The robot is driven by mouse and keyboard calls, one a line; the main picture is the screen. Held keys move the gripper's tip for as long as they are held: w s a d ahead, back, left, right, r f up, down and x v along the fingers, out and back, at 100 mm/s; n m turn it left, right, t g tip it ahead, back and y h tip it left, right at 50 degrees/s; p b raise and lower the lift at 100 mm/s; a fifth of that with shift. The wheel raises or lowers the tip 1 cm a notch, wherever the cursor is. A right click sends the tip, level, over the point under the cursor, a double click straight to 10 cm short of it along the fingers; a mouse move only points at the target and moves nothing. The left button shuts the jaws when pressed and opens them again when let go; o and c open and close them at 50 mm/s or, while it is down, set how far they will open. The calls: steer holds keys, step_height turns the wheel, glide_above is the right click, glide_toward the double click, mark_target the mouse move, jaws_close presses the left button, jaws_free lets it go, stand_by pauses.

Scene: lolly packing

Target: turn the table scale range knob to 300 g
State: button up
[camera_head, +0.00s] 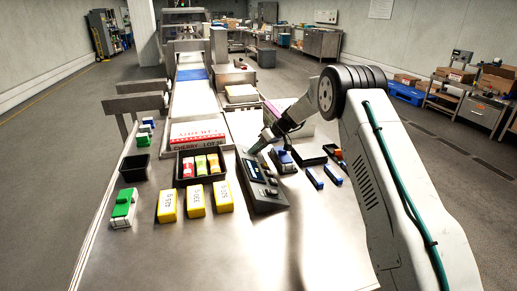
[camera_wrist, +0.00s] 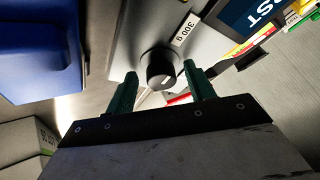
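The table scale (camera_head: 262,190) is a dark console with a lit display, in the middle of the steel table in the head view. In the wrist view its black round range knob (camera_wrist: 160,66) stands on a grey face. My gripper (camera_wrist: 160,72) is open, with one green finger on each side of the knob. Gaps show between fingers and knob.
A blue-topped block (camera_head: 284,160) stands close right of the scale; a large blue thing (camera_wrist: 40,45) fills the wrist view's upper left. A black tray of colored packs (camera_head: 187,181) and several yellow blocks (camera_head: 196,201) stand left. The table front is clear.

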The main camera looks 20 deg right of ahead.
steer(key=v, duration=0.7)
steer(key=shift+s+d+r, duration=0.15)
steer(key=shift+d+r, duration=0.1)
steer(key=shift+r, duration=0.05)
steer(key=s+a+r+m+g+h, duration=0.1)
steer(key=s+a+r+h, duration=0.15)
steer(key=s+r, duration=0.95)
steer(key=s+a+r+m+g+h, duration=0.1)
steer(key=s+a+r+m, duration=0.15)
steer(key=s+r, duration=0.95)
steer(key=s+f+m+h, duration=0.1)
steer(key=s+f, duration=0.1)
steer(key=s, duration=1)
steer(key=s+d+f+m+h, duration=0.1)
steer(key=s+f, duration=0.2)
steer(key=s, duration=0.8)
steer(key=s+d+f+m+h, duration=0.1)
steer(key=s+f+h, duration=0.1)
steer(key=s, duration=1)
steer(key=shift+s+d+f+m, duration=0.2)
steer(key=shift+s+f+m, duration=0.1)
steer(key=shift+m, duration=0.05)
